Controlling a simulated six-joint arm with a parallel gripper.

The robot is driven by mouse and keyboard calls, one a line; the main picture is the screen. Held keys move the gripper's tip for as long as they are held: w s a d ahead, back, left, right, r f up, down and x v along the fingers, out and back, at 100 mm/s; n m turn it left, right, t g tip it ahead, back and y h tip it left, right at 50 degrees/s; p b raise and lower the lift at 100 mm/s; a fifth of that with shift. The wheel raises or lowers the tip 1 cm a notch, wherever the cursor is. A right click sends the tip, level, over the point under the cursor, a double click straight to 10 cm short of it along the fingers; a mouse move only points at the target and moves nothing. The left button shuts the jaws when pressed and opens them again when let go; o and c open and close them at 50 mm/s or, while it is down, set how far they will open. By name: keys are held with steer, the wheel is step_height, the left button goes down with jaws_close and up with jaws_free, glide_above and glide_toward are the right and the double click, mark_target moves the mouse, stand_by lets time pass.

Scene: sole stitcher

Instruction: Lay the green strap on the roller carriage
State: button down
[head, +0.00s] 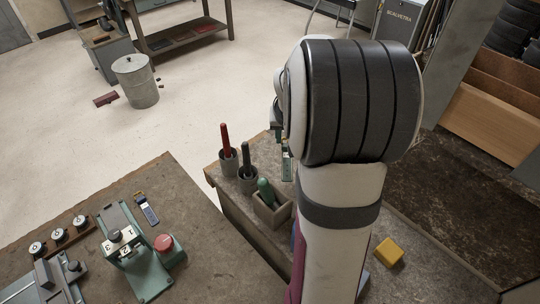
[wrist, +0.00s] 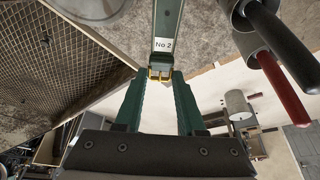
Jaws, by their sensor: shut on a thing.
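My gripper (wrist: 160,75) is shut on the green strap (wrist: 167,22), at its end with a small brass-coloured piece, between the fingertips in the wrist view. The strap bears a white "No 2" label and runs out of the top of that view. In the head view the strap (head: 287,168) hangs below my gripper, above the back bench; my arm hides most of the gripper. A teal machine (head: 148,272) with a numbered cream top and a red button stands on the left bench. I cannot tell which part is the roller carriage.
A blue labelled strip (head: 148,211) lies beside the machine. Grey cups with a red-handled tool (head: 225,138) and a dark-handled tool (head: 246,153), and a box (head: 272,211) with a green-handled one, stand near my arm. A yellow block (head: 389,252) lies at right.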

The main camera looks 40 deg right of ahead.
steer(key=shift+r, duration=0.35)
steer(key=w+a+r+n+t+y, duration=0.1)
steer(key=w+a+r+n, duration=0.1)
steer(key=w+a+r, duration=0.3)
steer(key=w+a+r+n, duration=0.1)
steer(key=w+r+n, duration=0.15)
steer(key=r, duration=0.35)
steer(key=s+a+f+n+y, duration=0.1)
steer(key=s+a+n, duration=0.1)
steer(key=a, duration=0.6)
steer(key=s+a+f+n+y, duration=0.1)
steer(key=s+a+n, duration=0.1)
steer(key=a, duration=0.6)
glide_above(110, 209)
steer(key=s, duration=0.2)
steer(key=shift+n, duration=0.25)
steer(key=f, duration=2.1)
steer(key=shift+w+d+f, duration=0.15)
steer(key=shift+d+f, duration=0.1)
steer(key=shift+f, duration=0.05)
steer(key=shift+w+a+f, duration=0.1)
steer(key=shift+a+f, duration=0.15)
steer(key=shift+a, duration=0.05)
steer(key=shift+f, duration=1.9)
steer(key=shift+f, duration=0.1)
